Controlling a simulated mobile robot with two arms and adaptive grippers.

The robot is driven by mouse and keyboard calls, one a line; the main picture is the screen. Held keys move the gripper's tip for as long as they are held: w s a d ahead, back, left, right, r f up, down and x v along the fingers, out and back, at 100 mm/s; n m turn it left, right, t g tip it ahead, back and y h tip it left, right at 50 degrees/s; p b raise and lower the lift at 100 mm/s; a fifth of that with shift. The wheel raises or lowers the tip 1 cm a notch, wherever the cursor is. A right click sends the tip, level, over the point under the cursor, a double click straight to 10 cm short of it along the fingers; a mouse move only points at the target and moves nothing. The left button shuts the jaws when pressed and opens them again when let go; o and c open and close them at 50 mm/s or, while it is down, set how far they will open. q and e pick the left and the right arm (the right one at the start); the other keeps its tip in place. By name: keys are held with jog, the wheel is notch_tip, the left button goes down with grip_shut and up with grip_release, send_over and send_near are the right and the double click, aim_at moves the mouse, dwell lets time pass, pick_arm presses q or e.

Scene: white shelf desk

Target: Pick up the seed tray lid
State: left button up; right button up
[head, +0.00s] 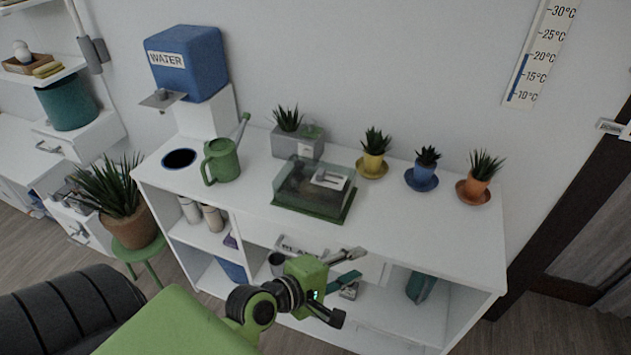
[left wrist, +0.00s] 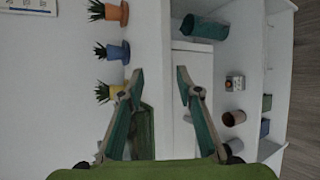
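The seed tray lid (head: 304,184) is a clear, dark-tinted cover with a pale handle or label (head: 328,178) on top. It sits on the green seed tray (head: 310,213) in the middle of the white desk top. In the left wrist view, part of the green tray or lid (left wrist: 143,130) shows beyond one finger; the rest is hidden. My left gripper (head: 348,285) is in front of the desk, below the top's front edge and apart from the lid. In the left wrist view its fingers (left wrist: 160,84) are spread with nothing between them. My right gripper is in neither view.
A green watering can (head: 222,160) stands left of the tray, near a blue water tank (head: 188,62). A grey planter (head: 297,143) stands behind. Yellow (head: 373,163), blue (head: 424,175) and orange (head: 474,189) pots line the back right. The desk's front right top is clear.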

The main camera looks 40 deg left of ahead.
pick_arm(q)
jog(key=w+a+r+n+t+y, duration=0.35)
jog(key=a+n, duration=0.35)
jog(key=n, duration=0.3)
jog(key=n+t+y, duration=0.2)
jog(key=n+y, duration=0.2)
jog(key=n, duration=0.7)
send_near(319, 176)
jog(key=shift+g+y, duration=0.35)
jog(key=p+x, duration=0.1)
jog(key=x, duration=0.6)
jog(key=shift+d, duration=0.1)
jog(key=x, duration=0.5)
jog(key=shift+w+b, duration=0.35)
jog(key=shift+w, duration=0.05)
jog(key=shift+r, duration=0.1)
grip_shut()
